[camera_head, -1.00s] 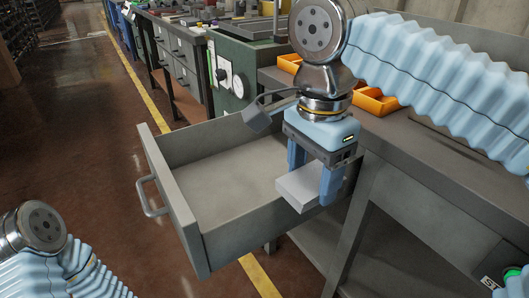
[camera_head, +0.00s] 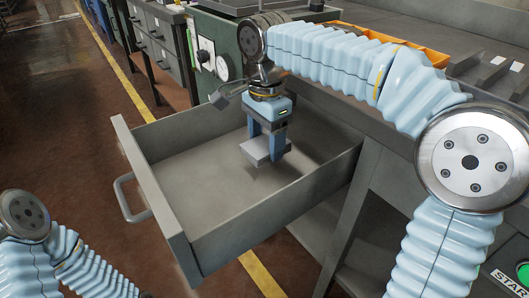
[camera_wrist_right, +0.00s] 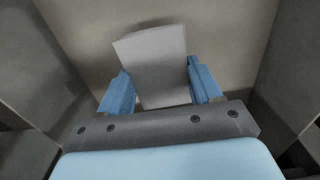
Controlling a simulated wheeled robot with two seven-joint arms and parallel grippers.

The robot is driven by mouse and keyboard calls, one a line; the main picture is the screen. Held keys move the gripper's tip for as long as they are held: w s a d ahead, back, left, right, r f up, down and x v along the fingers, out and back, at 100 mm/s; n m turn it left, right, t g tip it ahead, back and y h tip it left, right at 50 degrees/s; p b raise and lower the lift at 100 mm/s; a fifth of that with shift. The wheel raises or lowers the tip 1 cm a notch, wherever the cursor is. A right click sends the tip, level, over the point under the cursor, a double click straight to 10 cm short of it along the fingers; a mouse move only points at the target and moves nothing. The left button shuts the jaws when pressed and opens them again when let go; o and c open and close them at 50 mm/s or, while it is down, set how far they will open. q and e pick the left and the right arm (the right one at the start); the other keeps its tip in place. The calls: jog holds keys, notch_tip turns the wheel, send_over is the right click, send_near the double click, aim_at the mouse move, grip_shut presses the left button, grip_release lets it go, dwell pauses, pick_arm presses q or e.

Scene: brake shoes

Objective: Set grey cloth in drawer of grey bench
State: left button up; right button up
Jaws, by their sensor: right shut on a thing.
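The grey cloth (camera_head: 256,151) is a flat, light grey folded block. My right gripper (camera_head: 268,150) is shut on it and points down into the open drawer (camera_head: 190,190). The cloth is over the drawer's inside, a little above the floor, with a faint shadow under it. In the right wrist view the cloth (camera_wrist_right: 155,65) sits between the two blue fingers (camera_wrist_right: 160,92), with drawer walls on both sides. The drawer is pulled out of the grey bench (camera_head: 385,185) and is otherwise empty. My left gripper is not in view; only part of its arm shows at lower left.
The drawer's front panel with its handle (camera_head: 130,198) stands at the left. Orange bins (camera_head: 405,48) and grey metal parts (camera_head: 490,72) lie on the bench top. A green machine with dials (camera_head: 222,67) stands behind the drawer.

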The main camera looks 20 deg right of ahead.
aim_at(265, 152)
jog(key=shift+w+f, duration=0.2)
jog(key=shift+f, duration=0.05)
jog(key=shift+w+f+b, duration=0.2)
jog(key=shift+f+b, duration=0.25)
jog(key=shift+f, duration=1.3)
jog(key=shift+f, duration=0.15)
jog(key=o, duration=1)
notch_tip(265, 152, up, 12)
jog(key=p, duration=0.3)
jog(key=shift+r, duration=0.2)
